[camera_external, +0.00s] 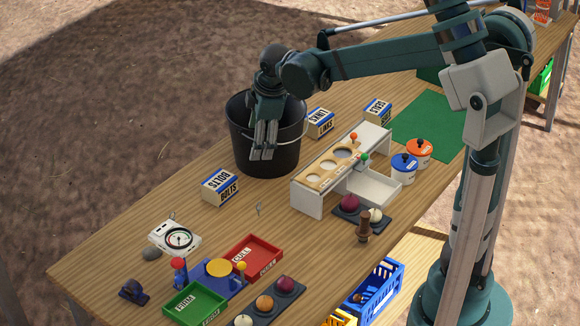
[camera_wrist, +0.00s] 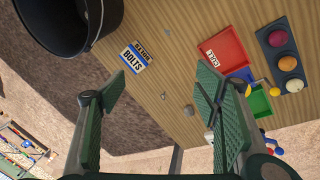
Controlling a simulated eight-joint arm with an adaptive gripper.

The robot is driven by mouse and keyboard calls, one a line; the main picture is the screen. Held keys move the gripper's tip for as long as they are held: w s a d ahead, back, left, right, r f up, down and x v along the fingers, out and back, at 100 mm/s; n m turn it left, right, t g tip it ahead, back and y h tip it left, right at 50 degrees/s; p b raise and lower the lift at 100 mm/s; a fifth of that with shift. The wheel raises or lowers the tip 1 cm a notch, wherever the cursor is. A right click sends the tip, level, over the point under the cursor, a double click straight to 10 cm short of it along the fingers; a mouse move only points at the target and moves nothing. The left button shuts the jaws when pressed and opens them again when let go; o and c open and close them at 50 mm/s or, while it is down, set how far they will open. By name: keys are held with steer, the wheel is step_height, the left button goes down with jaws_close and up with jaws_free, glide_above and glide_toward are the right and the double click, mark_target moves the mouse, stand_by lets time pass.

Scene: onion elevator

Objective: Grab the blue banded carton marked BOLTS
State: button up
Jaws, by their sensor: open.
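The carton marked BOLTS (camera_external: 220,185) has a cream body with blue bands and dark lettering. It stands on the wooden table, left of and in front of the black bucket. In the wrist view the BOLTS carton (camera_wrist: 134,57) lies beyond my fingertips, a little left of the middle. My gripper (camera_external: 265,152) hangs fingers down in front of the bucket, to the right of the carton and higher than it. In the wrist view my gripper (camera_wrist: 162,88) is open, with its two green-padded fingers wide apart and nothing between them.
The black bucket (camera_external: 258,160) stands close to my gripper. Similar cartons marked LINKS (camera_external: 319,123) and SEALS (camera_external: 378,111) stand behind. A white rack (camera_external: 308,203) is to the right. A dial scale (camera_external: 176,239) and red tray (camera_external: 270,268) lie nearer. Table around the BOLTS carton is mostly clear.

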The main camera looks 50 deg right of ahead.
steer(key=w+d+f+n+g, duration=0.15)
steer(key=w+f+n, duration=0.25)
steer(key=w+f, duration=0.65)
steer(key=n+g, duration=0.2)
steer(key=n, duration=0.2)
glide_above(219, 180)
steer(key=a, duration=0.1)
steer(key=shift+t+h, duration=0.25)
steer(key=shift+h, duration=0.15)
steer(key=f, duration=1.1)
steer(key=shift+s, duration=0.2)
steer(key=shift+w+f, duration=0.15)
steer(key=shift+f, duration=0.15)
steer(key=shift+d+f+b, duration=0.15)
steer(key=shift+f+b, duration=0.15)
steer(key=shift+f, duration=1)
steer(key=shift+d+f+b, duration=0.2)
steer(key=shift+f, duration=1.1)
steer(key=shift+d+f+b, duration=0.15)
steer(key=shift+f, duration=1.1)
steer(key=c, duration=1.1)
